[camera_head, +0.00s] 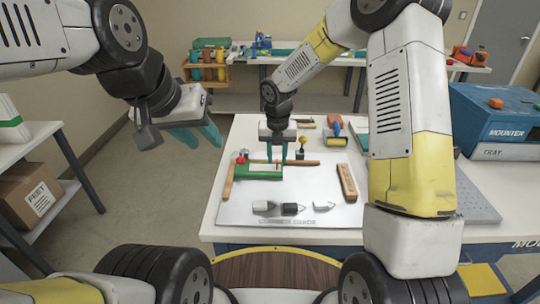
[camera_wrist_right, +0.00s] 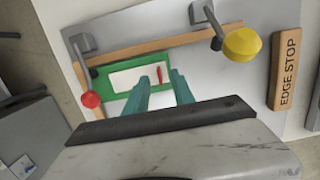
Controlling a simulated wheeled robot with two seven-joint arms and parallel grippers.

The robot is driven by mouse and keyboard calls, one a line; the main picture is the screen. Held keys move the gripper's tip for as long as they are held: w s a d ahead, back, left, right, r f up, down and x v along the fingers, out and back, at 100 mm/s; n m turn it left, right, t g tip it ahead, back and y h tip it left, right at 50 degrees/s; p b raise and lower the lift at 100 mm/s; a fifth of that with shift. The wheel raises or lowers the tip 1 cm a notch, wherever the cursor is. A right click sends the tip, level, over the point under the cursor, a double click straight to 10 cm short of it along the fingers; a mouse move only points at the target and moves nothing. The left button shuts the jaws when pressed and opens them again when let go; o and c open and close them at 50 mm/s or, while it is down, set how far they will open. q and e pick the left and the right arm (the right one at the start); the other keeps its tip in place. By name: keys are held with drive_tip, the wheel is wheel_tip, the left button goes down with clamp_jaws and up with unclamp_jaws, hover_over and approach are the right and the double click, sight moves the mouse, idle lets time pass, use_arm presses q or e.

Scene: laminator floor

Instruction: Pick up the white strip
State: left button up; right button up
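The white strip (camera_wrist_right: 124,78) lies flat inside a green frame (camera_wrist_right: 104,82) on the grey board. In the head view the strip (camera_head: 259,171) shows small, with the green frame (camera_head: 244,172) around it. My right gripper (camera_head: 277,162) points down over the strip's right part. In the right wrist view its two teal fingers (camera_wrist_right: 159,77) are apart with nothing between them that I can see held. I cannot tell how high the fingertips are. My left gripper (camera_head: 207,138) hangs left of the table, open and empty.
A red-knobbed clamp (camera_wrist_right: 90,99) and a yellow-knobbed clamp (camera_wrist_right: 241,44) stand beside the frame. A wooden edge stop (camera_head: 346,181) lies right. A blue mounter box (camera_head: 500,120) stands at the right.

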drive_tip(key=shift+w+f, duration=0.2)
drive_tip(key=shift+f, duration=0.95)
clamp_jaws()
drive_tip(key=shift+r, duration=0.1)
drive_tip(key=shift+r, duration=0.55)
wheel_tip(320, 180, up, 2)
drive_tip(key=shift+r, duration=0.25)
drive_tip(key=s+r, duration=0.2)
drive_tip(key=s, duration=1.4)
